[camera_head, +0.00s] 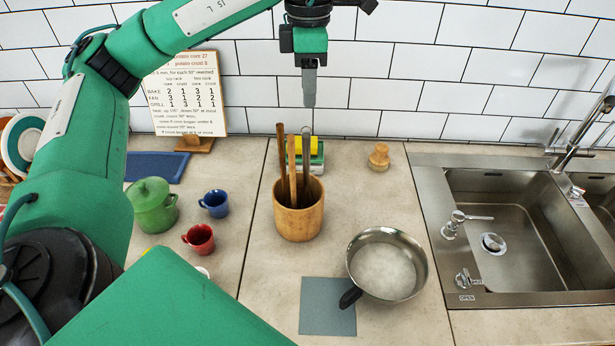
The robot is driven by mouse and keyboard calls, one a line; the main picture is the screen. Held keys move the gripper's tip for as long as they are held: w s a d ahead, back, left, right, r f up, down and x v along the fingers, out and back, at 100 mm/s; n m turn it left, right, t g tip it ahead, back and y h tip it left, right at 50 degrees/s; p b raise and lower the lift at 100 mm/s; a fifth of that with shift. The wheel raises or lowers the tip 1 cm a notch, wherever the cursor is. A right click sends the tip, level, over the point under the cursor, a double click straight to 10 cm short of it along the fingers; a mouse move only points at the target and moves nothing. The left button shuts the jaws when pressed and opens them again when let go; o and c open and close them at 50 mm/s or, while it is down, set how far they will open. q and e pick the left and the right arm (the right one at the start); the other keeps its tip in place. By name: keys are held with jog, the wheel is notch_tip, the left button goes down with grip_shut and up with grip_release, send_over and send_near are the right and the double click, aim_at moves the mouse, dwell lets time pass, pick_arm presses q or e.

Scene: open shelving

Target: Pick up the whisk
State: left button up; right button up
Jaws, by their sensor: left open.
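A round wooden utensil holder (298,222) stands on the counter in the middle of the view. Several upright handles stick up from it, dark brown and light wooden ones, plus a slim grey metallic one (305,152). I cannot tell which of them belongs to the whisk, as their lower ends are hidden inside the holder. My left gripper (309,100) points down above and behind the holder in the picture, apart from the handles. It is seen edge-on, open and empty. My right gripper is not in view.
A steel pan (388,270) sits by a grey-blue mat (326,318). A green pot (152,210), blue mug (215,203) and red mug (199,239) stand left. A sponge stack (314,160) is behind the holder; a sink (510,225) is right. The tiled wall is close behind.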

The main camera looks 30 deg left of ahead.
aim_at(305, 135)
pick_arm(q)
notch_tip(305, 135, down, 7)
jog(key=shift+s+f+p, duration=0.1)
jog(key=shift+p, duration=0.55)
jog(key=shift+f, duration=0.5)
jog(key=shift+a+f+p, duration=0.15)
jog(key=shift+f+p, duration=0.2)
jog(key=shift+p, duration=0.15)
jog(key=f, duration=0.1)
jog(key=f+p, duration=0.1)
jog(key=f, duration=0.1)
jog(key=shift+a+f, duration=0.25)
jog(key=shift+f, duration=0.05)
jog(key=shift+w+f, duration=0.2)
jog(key=shift+f, duration=0.15)
jog(key=c, duration=0.8)
grip_shut()
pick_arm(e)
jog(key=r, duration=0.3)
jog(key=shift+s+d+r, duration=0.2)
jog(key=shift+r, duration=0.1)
